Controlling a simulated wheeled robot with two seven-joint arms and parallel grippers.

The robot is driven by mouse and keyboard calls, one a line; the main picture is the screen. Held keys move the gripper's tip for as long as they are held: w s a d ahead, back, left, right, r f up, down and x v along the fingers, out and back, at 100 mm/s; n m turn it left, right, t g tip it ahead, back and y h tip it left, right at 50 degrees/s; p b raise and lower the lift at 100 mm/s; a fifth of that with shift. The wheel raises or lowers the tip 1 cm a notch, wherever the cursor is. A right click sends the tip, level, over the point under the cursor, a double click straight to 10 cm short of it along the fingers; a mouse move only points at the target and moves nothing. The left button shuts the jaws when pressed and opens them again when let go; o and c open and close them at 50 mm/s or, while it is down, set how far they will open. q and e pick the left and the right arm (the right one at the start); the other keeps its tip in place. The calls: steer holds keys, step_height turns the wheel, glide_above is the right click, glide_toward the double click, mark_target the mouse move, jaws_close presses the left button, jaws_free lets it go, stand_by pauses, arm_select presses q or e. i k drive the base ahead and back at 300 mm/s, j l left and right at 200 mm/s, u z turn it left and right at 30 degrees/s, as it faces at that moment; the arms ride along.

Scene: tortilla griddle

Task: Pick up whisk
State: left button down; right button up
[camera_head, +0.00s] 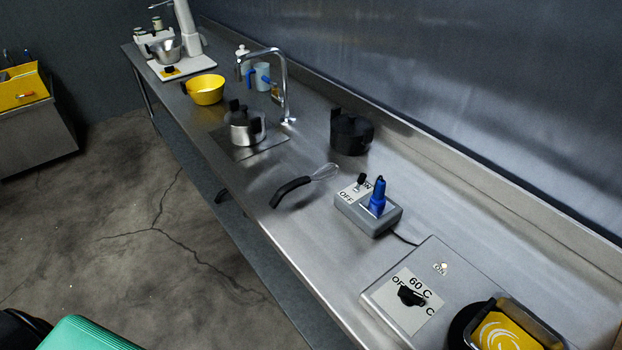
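The whisk (293,190) lies on the steel counter (270,220), near its front edge. Its black curved handle points down and left toward the edge. Its wire head (325,171) points up and right. The whisk is fully visible and nothing covers it. Neither of my grippers shows in this view.
A grey switch box (352,213) with a blue plug (377,196) stands right of the whisk. A steel pot (243,126) stands behind left, a black pot (351,132) behind right. A griddle unit (380,297) is at lower right. The counter around the whisk is bare.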

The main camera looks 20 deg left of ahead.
mark_target(281, 192)
steer(key=i+l+z, duration=0.1)
steer(key=z, duration=1)
steer(key=u, duration=1.7)
steer(key=k+j+u, duration=0.1)
